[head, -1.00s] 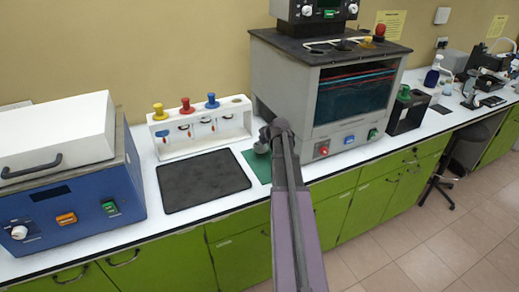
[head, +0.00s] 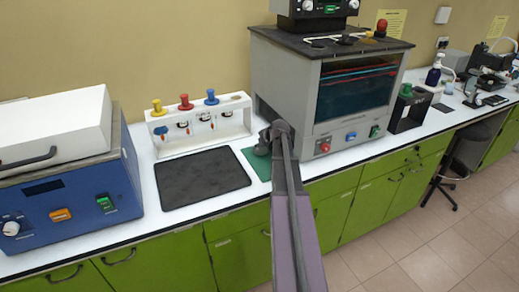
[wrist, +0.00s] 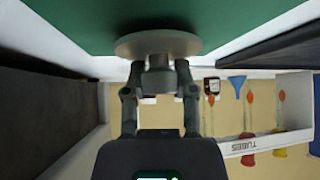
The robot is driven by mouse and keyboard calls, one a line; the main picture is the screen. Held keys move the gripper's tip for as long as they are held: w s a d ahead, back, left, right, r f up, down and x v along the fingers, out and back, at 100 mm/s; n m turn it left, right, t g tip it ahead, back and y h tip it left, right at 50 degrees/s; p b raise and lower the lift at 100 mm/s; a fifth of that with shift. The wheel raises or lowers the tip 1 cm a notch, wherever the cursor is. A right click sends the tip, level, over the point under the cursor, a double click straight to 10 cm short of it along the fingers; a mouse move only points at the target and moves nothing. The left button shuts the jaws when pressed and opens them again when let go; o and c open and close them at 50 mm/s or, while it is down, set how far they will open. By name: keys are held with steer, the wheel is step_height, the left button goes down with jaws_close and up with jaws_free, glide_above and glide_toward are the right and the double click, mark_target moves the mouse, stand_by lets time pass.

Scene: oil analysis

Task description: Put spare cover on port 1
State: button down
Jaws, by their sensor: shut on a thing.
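My gripper (wrist: 157,72) is shut on the stem of a grey round cover (wrist: 185,44), seen in the wrist view. The cover's wide disc lies close against the green mat (wrist: 240,15); I cannot tell whether it touches. In the head view my gripper (head: 268,140) is over the green mat (head: 258,167), in front of the grey machine's left side. The machine's dark top (head: 330,46) carries light outlines and several small fittings, including a red knob (head: 381,24). Port numbers are not legible, so I cannot tell which is port 1.
A white tube rack (head: 200,126) with coloured funnels stands left of my gripper, behind a black mat (head: 202,179). A blue machine (head: 70,212) stands at the far left. A black box (head: 412,110) stands right of the grey machine (head: 352,128).

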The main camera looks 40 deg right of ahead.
steer(key=shift+f, duration=0.15)
steer(key=shift+c, duration=2.1)
jaws_free()
steer(key=shift+r, duration=0.2)
steer(key=shift+p+v, duration=0.8)
steer(key=shift+v, duration=0.15)
steer(key=p+v, duration=0.7)
steer(key=v, duration=0.3)
steer(key=shift+s, duration=0.1)
steer(key=shift+a, duration=0.1)
